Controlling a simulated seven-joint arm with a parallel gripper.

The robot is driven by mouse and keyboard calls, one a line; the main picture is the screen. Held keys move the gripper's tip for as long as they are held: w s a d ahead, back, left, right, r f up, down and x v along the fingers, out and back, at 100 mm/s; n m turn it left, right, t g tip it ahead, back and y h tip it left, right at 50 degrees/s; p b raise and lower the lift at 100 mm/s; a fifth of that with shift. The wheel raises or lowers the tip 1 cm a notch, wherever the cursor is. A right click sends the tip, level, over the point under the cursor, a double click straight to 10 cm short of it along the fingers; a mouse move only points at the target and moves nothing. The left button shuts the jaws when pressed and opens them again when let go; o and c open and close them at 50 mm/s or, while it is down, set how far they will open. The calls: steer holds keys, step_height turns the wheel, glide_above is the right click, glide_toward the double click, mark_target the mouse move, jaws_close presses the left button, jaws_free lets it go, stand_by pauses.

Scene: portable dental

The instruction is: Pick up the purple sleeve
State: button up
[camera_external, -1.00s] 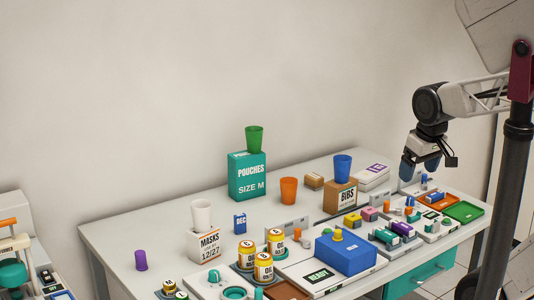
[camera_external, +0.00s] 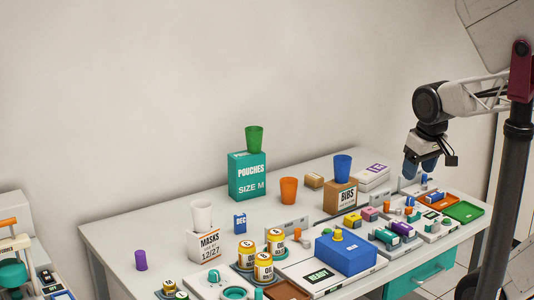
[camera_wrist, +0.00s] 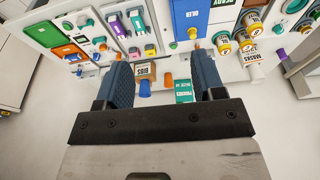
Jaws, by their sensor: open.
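A purple cup-like sleeve (camera_external: 141,260) stands upright at the far left of the table, left of the masks box. It also shows small at the right of the wrist view (camera_wrist: 281,54). A second purple item (camera_external: 402,229) lies among small blocks on a tray at the right; I cannot tell whether it counts as a sleeve. My gripper (camera_external: 419,168) is open and empty, above the right end of the table, far from the purple sleeve. Its two blue fingers stand apart in the wrist view (camera_wrist: 160,65).
The masks box (camera_external: 207,245) carries a white cup (camera_external: 201,213). Gold-labelled jars (camera_external: 264,267), a blue box (camera_external: 346,253), a bibs box (camera_external: 340,196) and a tall teal pouches box (camera_external: 247,177) stand between. Table around the purple sleeve is clear.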

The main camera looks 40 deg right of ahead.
steer(key=w+v, duration=0.1)
steer(key=v, duration=0.4)
steer(key=w+a+r+n+t+h, duration=0.1)
steer(key=w+a+r+n, duration=0.15)
steer(key=w+n, duration=0.4)
steer(key=w+a+r+n+t+h, duration=0.1)
steer(key=w+a+n+h, duration=0.2)
steer(key=w, duration=0.7)
steer(key=w+a+r+n+t, duration=0.1)
steer(key=w+a+n, duration=0.3)
steer(key=w, duration=0.5)
steer(key=w+a+n+t, duration=0.3)
steer(key=w+a+n, duration=0.4)
steer(key=a, duration=0.4)
steer(key=w+a+n+t, duration=0.2)
steer(key=w+a+n, duration=0.5)
steer(key=a, duration=0.4)
steer(key=w+a+f+n+t+y, duration=0.2)
steer(key=w+a+f+n, duration=0.15)
steer(key=a, duration=0.75)
steer(key=w+a+f+n+t+y, duration=0.15)
steer(key=a+n, duration=0.35)
steer(key=a, duration=0.5)
step_height(320, 180, down, 27)
steer(key=shift+r, duration=0.2)
steer(key=shift+w+f+g, duration=0.1)
steer(key=shift+f+g, duration=0.05)
steer(key=shift+g, duration=0.1)
